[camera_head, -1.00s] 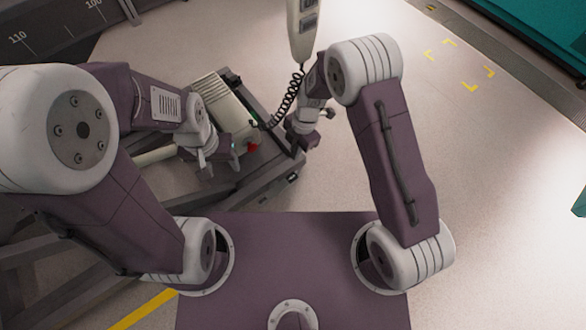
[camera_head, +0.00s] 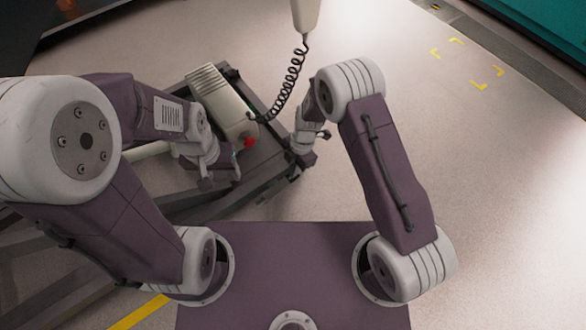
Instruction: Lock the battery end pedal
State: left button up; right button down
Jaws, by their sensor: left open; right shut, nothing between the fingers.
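The dark metal frame (camera_head: 262,172) of a cart or lift stands left of centre, with its near right corner by my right gripper. I cannot pick out the pedal for certain; it may be too small or hidden by my arms. My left gripper (camera_head: 222,180) is open and empty, over the frame just below the cream box. My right gripper (camera_head: 301,163) is shut and empty, pointing down at the frame's right corner. Whether it touches the frame or anything there I cannot tell.
A cream box (camera_head: 217,98) with a red knob (camera_head: 249,143) is mounted on the frame. A coiled cable (camera_head: 289,84) runs from it up to a hanging handset (camera_head: 305,14), close to my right arm. The pale floor on the right is clear.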

pick_arm(q)
jog(key=shift+f+b, duration=0.35)
pick_arm(e)
jog(key=shift+w+d+f, duration=0.2)
jog(key=shift+d+f, duration=0.1)
jog(key=shift+f, duration=0.15)
dwell(0.4)
jog(key=shift+w+d+f, duration=0.1)
jog(key=shift+d+f, duration=0.05)
jog(key=shift+f, duration=0.15)
pick_arm(q)
jog(key=shift+f+b, duration=1.05)
pick_arm(e)
jog(key=shift+w+d+f, duration=0.2)
jog(key=shift+d+f, duration=0.05)
jog(key=shift+f, duration=0.45)
jog(key=shift+w+d+f, duration=0.15)
jog(key=shift+d+f, duration=0.1)
jog(key=shift+f, duration=0.4)
